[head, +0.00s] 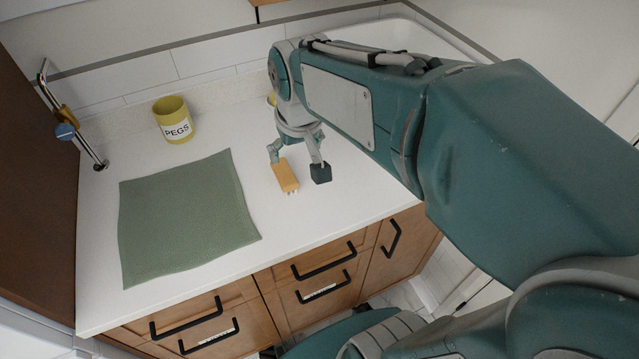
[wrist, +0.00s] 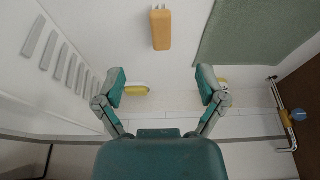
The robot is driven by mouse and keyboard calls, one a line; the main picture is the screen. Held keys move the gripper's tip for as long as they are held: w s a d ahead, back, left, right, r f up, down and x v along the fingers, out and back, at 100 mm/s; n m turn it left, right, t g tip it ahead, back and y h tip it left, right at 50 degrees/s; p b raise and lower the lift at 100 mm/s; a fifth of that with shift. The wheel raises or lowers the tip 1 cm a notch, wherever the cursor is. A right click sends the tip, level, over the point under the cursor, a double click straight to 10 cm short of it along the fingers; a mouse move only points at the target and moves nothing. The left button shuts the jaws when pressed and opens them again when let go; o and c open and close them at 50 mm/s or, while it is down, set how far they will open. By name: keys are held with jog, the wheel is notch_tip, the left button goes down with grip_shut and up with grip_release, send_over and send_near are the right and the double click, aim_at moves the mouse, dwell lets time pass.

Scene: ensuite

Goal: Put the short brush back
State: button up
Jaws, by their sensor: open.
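The short brush is an orange block (head: 285,174) with pale bristles at its front edge. It appears to rest on the white counter, right of the green mat. In the wrist view the brush (wrist: 161,29) is at the top centre, beyond the fingertips and lined up with the gap between them. My gripper (head: 297,165) is open and empty over the counter, its fingers spread close to the brush in the head view. In the wrist view my gripper (wrist: 162,85) has nothing between its fingers. Whether a finger touches the brush is unclear.
A yellow PEGS cup (head: 174,120) stands at the back. Another yellow thing (head: 271,100) is mostly hidden behind my arm. A green mat (head: 185,215) covers the left counter. A metal rail (head: 88,150) holds blue and yellow items. A white basin (head: 400,35) lies behind my arm.

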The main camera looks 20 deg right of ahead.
jog(key=s+t, duration=0.2)
jog(key=s, duration=0.9)
jog(key=shift+s+r, duration=0.35)
jog(key=shift+r, duration=0.1)
jog(key=c, duration=0.5)
jog(key=shift+o, duration=0.2)
jog(key=shift+a, duration=0.1)
